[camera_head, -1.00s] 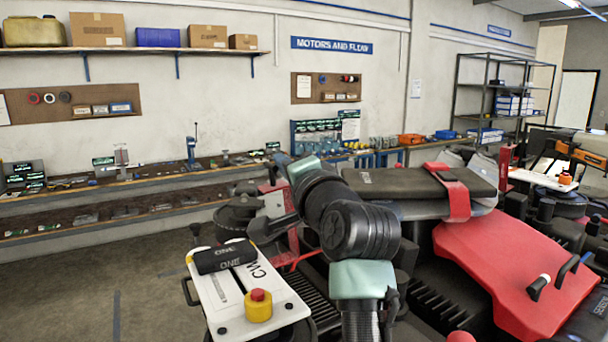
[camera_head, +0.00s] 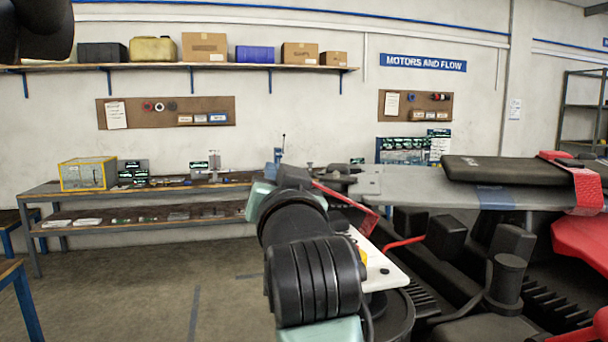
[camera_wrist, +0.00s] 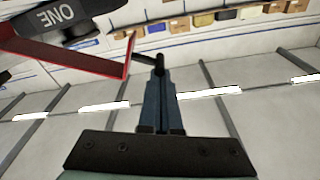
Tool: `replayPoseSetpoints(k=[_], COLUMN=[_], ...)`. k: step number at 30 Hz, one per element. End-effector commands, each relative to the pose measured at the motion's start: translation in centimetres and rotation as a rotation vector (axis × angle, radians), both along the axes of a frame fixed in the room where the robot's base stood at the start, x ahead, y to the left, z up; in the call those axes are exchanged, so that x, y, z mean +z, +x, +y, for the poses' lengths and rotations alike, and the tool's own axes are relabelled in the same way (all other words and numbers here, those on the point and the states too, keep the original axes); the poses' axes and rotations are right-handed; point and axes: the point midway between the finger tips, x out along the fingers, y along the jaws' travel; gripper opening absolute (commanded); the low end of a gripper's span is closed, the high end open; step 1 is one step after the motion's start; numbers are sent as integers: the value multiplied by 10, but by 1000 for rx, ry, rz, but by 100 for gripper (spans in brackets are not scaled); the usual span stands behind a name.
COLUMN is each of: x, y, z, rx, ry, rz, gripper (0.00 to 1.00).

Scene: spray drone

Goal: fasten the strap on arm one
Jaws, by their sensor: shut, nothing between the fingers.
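In the wrist view, my gripper (camera_wrist: 159,60) is shut and empty, its dark fingers pointing up the picture. A red strap (camera_wrist: 75,56), bent at its right end, shows just left of the fingertips. A black part marked ONE (camera_wrist: 78,17) is at the upper left, beside the strap. A short dark rod overlaps the fingertips; I cannot tell whether they touch. In the head view, a thin red strap (camera_head: 345,196) shows just right of my arm. My arm hides my gripper there. The strap's far end is hidden.
A white plate (camera_head: 385,270) is partly behind my arm. A bench (camera_head: 55,188) stands along the wall; the floor at left is open.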

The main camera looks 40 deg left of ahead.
Motion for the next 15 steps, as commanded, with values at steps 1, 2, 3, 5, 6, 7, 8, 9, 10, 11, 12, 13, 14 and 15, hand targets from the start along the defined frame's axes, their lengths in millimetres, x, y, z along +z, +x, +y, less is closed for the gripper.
replayPoseSetpoints(k=[1, 2, 3, 5, 6, 7, 8, 9, 10, 11, 12, 13, 14, 15], x=[-15, -19, -24, -32, -38, -41, -45, -50, -54, -57, -61, -64, -67, -71], y=[-5, -8, -11, -16, -18, -20, -21, -24, -26, -27, -29, -30, -31, -32], z=[4, 6, 9, 12, 14, 15, 17, 19, 21, 22, 23, 23, 24, 25], rx=[1, 1, 1, 0, 0, 0, -1, 0, 2, 2, 1, 1, 1, 0], ry=[-28, -44, -67, -101, -121, -136, -152, -161, -158, -157, -156, -155, -155, -154], rz=[-33, -55, -85, -128, -154, -173, -191, -203, -200, -199, -198, -198, -197, -196], gripper=[0, 0, 0, 0, 0, 0, 0, 0, 0, 0, 0, 0, 0, 0])
